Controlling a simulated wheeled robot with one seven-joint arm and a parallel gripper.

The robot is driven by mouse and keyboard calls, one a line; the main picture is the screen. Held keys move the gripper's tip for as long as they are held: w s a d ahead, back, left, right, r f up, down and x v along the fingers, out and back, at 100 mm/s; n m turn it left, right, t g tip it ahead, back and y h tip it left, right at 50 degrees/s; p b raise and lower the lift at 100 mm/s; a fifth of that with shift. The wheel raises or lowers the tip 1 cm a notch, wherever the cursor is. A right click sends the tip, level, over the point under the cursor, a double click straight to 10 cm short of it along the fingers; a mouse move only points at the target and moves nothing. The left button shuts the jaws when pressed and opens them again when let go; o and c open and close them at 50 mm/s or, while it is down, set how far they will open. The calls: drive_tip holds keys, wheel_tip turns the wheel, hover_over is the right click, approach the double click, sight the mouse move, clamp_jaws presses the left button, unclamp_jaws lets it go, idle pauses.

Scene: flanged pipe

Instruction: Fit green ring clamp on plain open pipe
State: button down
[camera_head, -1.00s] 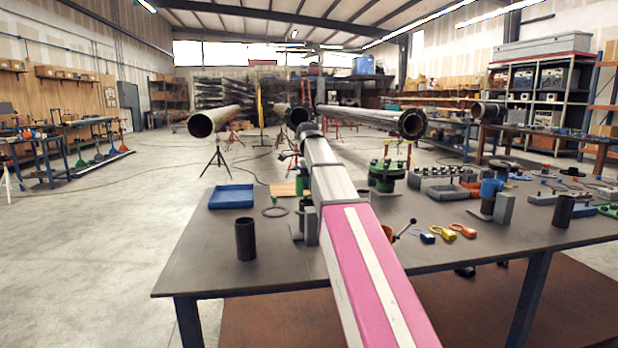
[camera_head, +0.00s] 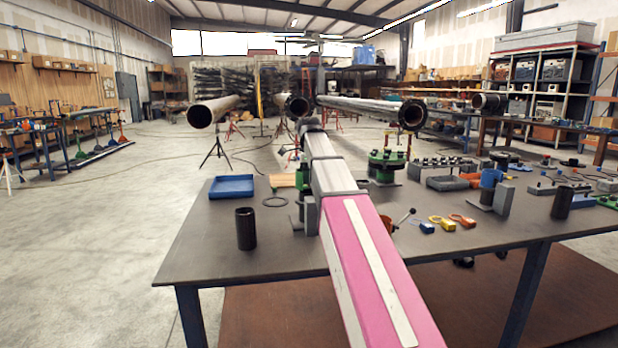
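A plain open pipe (camera_head: 213,111) with a bare, flangeless rim is held on a tripod stand at the left, its open end facing me. A green part (camera_head: 303,182) sits by a grey block at the table's middle, partly covered by my arm; I cannot tell if it is the ring clamp. A round green fixture (camera_head: 387,166) with upright studs stands right of my arm. My arm reaches forward over the table, and its links hide my gripper, so I cannot see what it holds.
A flanged pipe (camera_head: 410,113) and another pipe end (camera_head: 298,106) lie beyond the table (camera_head: 340,262). On the table are a blue tray (camera_head: 232,187), a black cylinder (camera_head: 246,229), a dark ring (camera_head: 275,201) and small coloured tools. The floor at left is open.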

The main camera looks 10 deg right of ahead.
drive_tip(key=shift+f, duration=0.15)
drive_tip(key=shift+f, duration=0.8)
drive_tip(key=c, duration=0.6)
unclamp_jaws()
drive_tip(key=shift+o, duration=0.2)
wheel_tip(320, 180, up, 11)
drive_tip(key=shift+f, duration=0.1)
